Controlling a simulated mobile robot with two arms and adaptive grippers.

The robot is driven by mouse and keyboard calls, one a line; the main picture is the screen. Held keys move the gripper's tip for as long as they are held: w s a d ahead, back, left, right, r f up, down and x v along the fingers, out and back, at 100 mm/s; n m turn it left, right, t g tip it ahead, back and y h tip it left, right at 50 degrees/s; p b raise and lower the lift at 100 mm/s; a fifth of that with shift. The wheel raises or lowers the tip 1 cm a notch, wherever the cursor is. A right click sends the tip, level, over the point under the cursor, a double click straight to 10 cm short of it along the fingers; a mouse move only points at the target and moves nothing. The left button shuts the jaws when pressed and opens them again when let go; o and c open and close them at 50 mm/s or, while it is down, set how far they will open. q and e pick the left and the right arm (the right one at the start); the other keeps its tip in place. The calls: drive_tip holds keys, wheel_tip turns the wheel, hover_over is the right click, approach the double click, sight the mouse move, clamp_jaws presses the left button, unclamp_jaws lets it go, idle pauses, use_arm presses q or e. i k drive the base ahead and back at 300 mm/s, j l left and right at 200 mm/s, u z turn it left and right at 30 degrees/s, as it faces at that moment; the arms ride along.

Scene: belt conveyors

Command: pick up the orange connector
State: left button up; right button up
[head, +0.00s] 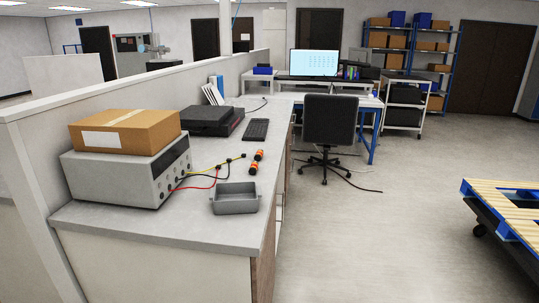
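Two small orange and black connectors lie on the grey counter in the head view. One orange connector (259,155) is farther back, and the other orange connector (254,168) lies just in front of it. They are close together near the counter's right edge, behind a grey open bin (235,199). I cannot tell which of the two the task names. Neither of my grippers shows in the view.
A grey power supply (124,178) with a cardboard box (125,131) on top stands at left. Red, yellow and black leads run from it toward the connectors. A keyboard (256,130) and a black case (209,120) lie behind.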

sight(259, 153)
drive_tip(key=i+l+z, duration=0.25)
drive_tip(key=z, duration=0.15)
drive_tip(key=i+l+z, duration=0.55)
drive_tip(key=i+z, duration=0.2)
drive_tip(key=i+l+u, duration=0.1)
drive_tip(key=i, duration=0.3)
drive_tip(key=i+l+u, duration=0.15)
drive_tip(key=i, duration=0.25)
